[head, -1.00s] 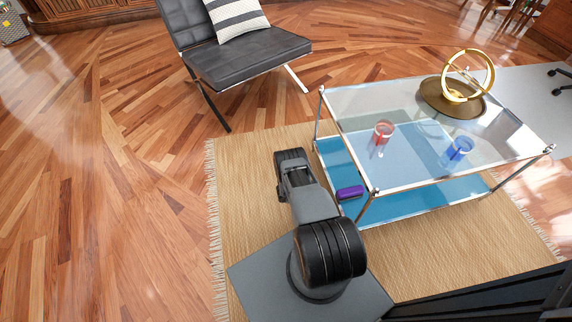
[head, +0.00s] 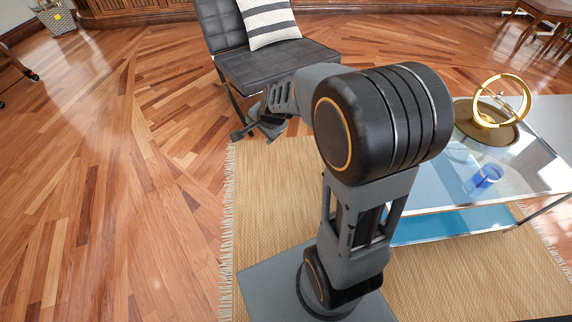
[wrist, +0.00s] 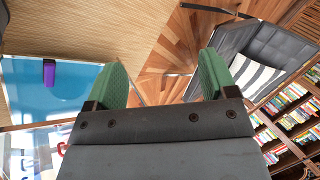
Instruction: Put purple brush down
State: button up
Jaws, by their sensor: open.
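The purple brush (wrist: 48,73) lies on the blue lower shelf (wrist: 75,88) of the glass table, close to the shelf's edge, at the left of the wrist view. In the head view my arm hides it, though part of the blue shelf (head: 450,226) shows. My gripper (head: 258,130) is raised in front of the black chair, away from the brush. In the wrist view its two green fingers (wrist: 163,80) are spread apart with nothing between them.
The glass table top (head: 530,165) carries a gold ring ornament (head: 503,98) and a blue glass (head: 486,176). A black chair (head: 275,62) with a striped cushion (head: 268,20) stands behind my gripper. The woven rug (head: 262,205) and wooden floor (head: 100,180) at left are clear.

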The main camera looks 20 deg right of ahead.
jog(key=s+r+n+g+h, duration=0.1)
jog(key=s+r+n+g, duration=0.2)
jog(key=s+n, duration=0.9)
jog(key=s, duration=0.6)
jog(key=shift+s+a+r+n, duration=0.2)
jog(key=shift+s+a+n, duration=0.1)
jog(key=shift+n, duration=0.1)
